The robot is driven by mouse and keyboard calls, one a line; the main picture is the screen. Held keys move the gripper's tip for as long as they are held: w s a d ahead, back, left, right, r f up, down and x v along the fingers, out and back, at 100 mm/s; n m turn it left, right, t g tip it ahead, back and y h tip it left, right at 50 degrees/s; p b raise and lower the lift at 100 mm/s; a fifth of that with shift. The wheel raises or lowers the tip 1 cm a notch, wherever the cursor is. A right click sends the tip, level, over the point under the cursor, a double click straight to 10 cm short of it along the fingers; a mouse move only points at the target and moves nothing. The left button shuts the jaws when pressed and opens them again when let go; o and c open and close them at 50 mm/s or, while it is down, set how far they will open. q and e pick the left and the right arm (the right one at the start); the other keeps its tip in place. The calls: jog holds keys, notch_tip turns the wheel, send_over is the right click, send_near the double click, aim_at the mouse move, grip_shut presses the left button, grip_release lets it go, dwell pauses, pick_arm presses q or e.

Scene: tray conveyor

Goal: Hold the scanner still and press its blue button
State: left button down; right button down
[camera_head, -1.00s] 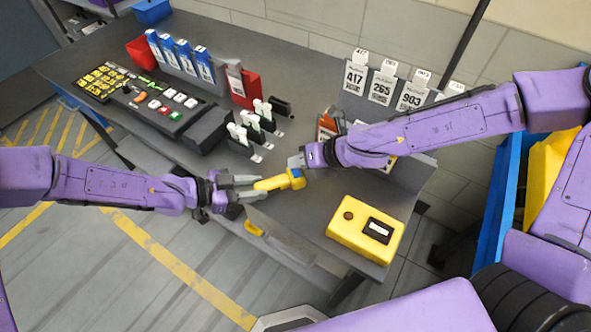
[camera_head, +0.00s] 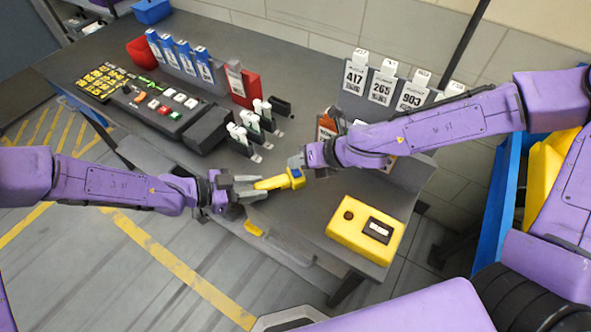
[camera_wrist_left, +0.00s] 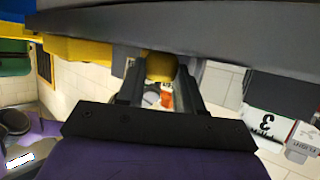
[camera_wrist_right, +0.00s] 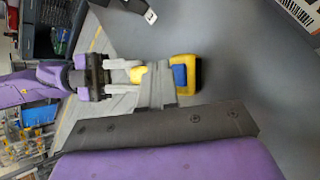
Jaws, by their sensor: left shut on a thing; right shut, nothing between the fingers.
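The yellow scanner (camera_head: 270,183) is held above the front edge of the desk, its blue button (camera_head: 297,173) at the right end. My left gripper (camera_head: 247,187) is shut on the scanner's handle. The scanner's yellow end shows between the fingers in the left wrist view (camera_wrist_left: 160,68). My right gripper (camera_head: 297,162) is shut and empty, its tips right at the scanner's head beside the blue button. In the right wrist view the blue button (camera_wrist_right: 180,76) and the dark front of the scanner lie just past my fingertips; I cannot tell whether they touch.
A yellow box (camera_head: 345,232) with a dark panel sits on the desk's right front corner. A button panel (camera_head: 150,100), blue card holders (camera_head: 180,55) and white tags in small stands (camera_head: 245,135) are behind. Numbered cards (camera_head: 381,88) stand at back right.

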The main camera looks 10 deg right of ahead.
aim_at(299, 173)
dwell(0.4)
jog(key=shift+f, duration=0.45)
jog(key=shift+f, duration=0.4)
dwell(0.7)
jog(key=shift+r, duration=0.85)
jog(key=shift+r, duration=2.5)
